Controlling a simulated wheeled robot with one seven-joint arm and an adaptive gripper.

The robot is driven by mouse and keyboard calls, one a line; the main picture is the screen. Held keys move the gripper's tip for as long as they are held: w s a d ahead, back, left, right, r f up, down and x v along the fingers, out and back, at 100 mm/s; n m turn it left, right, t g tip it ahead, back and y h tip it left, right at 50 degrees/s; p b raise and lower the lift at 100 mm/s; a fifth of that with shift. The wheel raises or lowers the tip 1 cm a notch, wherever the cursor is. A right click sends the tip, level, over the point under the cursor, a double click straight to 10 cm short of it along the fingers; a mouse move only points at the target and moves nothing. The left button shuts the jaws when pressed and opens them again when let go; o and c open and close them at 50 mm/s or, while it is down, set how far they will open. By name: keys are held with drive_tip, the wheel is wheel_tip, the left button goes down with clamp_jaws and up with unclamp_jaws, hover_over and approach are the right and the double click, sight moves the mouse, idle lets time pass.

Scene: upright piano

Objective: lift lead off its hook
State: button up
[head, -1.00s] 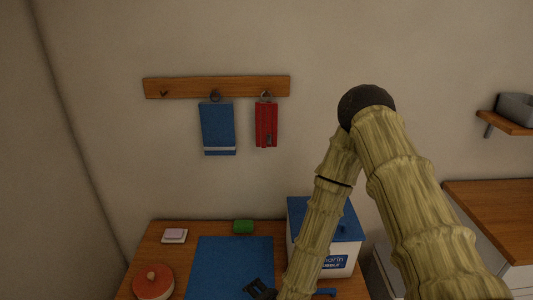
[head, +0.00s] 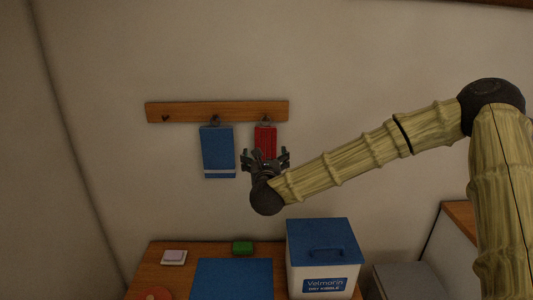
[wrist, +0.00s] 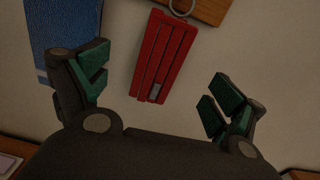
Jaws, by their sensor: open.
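The red lead (head: 265,137) hangs folded from the right hook of the wooden rail on the wall. In the wrist view the lead (wrist: 165,55) hangs in several red strands from a metal ring (wrist: 182,6), with a small metal clip near its lower end. My gripper (head: 265,155) is open in front of the lead's lower part and hides it in the head view. In the wrist view my gripper's fingers (wrist: 160,92) are spread on either side, with the lead between and beyond them. I cannot tell any contact.
A blue towel (head: 217,148) hangs close on the left of the lead. The wooden rail (head: 190,112) has a bare hook at its left. Below stand a white bin with a blue lid (head: 322,241), a green block (head: 242,248) and a blue mat (head: 232,280).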

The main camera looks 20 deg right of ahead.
sight(266, 140)
drive_tip(key=shift+m, duration=0.4)
drive_tip(key=p+x, duration=0.1)
drive_tip(key=x, duration=0.2)
drive_tip(key=r+p+x, duration=0.1)
drive_tip(key=p+x, duration=0.1)
drive_tip(key=x, duration=0.2)
drive_tip(key=p+x, duration=0.1)
drive_tip(key=x, duration=0.3)
drive_tip(key=shift+d+r, duration=0.2)
drive_tip(key=shift+d, duration=0.2)
drive_tip(key=c, duration=1.2)
